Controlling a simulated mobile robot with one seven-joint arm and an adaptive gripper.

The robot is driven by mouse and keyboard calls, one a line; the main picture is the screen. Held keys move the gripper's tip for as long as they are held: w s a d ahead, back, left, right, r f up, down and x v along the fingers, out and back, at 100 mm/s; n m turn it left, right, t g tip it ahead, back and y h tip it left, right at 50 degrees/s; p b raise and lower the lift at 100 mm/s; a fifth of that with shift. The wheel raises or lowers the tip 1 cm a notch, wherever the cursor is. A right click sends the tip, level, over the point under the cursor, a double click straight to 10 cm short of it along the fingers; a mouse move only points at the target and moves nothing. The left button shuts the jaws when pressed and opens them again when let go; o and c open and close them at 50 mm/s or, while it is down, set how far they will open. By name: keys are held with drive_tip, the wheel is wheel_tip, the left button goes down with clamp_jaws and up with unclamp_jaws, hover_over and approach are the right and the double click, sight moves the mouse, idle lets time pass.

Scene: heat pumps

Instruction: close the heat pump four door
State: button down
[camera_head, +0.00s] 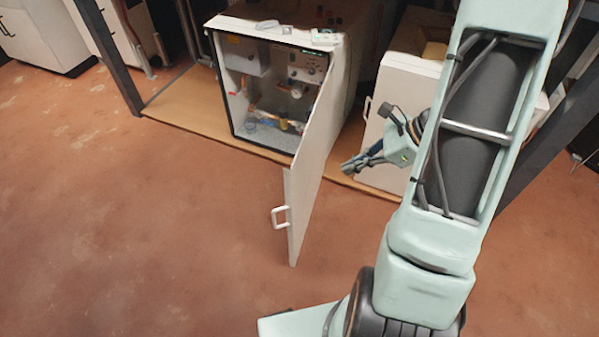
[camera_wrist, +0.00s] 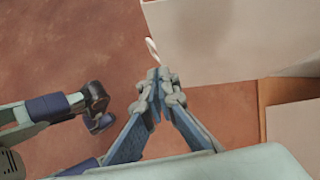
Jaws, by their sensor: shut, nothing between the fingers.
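The heat pump cabinet (camera_head: 246,84) is a white box with its front open, showing pipes, gauges and valves inside. Its white door (camera_head: 313,150) stands swung out from the right side of the opening toward the camera. A white handle (camera_head: 281,217) is near its lower free end. In the wrist view, the pale panel (camera_wrist: 225,40) at top right appears to be the door, with a white handle (camera_wrist: 152,48) at its left edge. My gripper (camera_head: 350,168) is to the right of the door, empty, its fingertips (camera_wrist: 158,76) together just below that handle in the wrist view. Contact cannot be told.
Another white cabinet (camera_head: 410,85) with a handle stands to the right, partly hidden behind my arm. Dark frame posts (camera_head: 107,55) stand at left and right. The cabinets rest on a brown board (camera_head: 180,112). The reddish floor (camera_head: 130,240) at front left is clear.

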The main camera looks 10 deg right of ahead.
drive_tip(key=m, duration=0.1)
drive_tip(key=b, duration=0.1)
approach(294, 177)
drive_tip(key=shift+t+y, duration=0.4)
drive_tip(key=shift+s+d+f+x, duration=0.1)
drive_tip(key=shift+f+x, duration=0.05)
drive_tip(key=shift+x, duration=0.85)
drive_tip(key=shift+s+d+f+x, duration=0.1)
drive_tip(key=shift+f+x, duration=0.05)
drive_tip(key=shift+x, duration=0.8)
drive_tip(key=shift+s+d+f+x, duration=0.1)
drive_tip(key=shift+x, duration=0.9)
drive_tip(key=shift+a, duration=0.15)
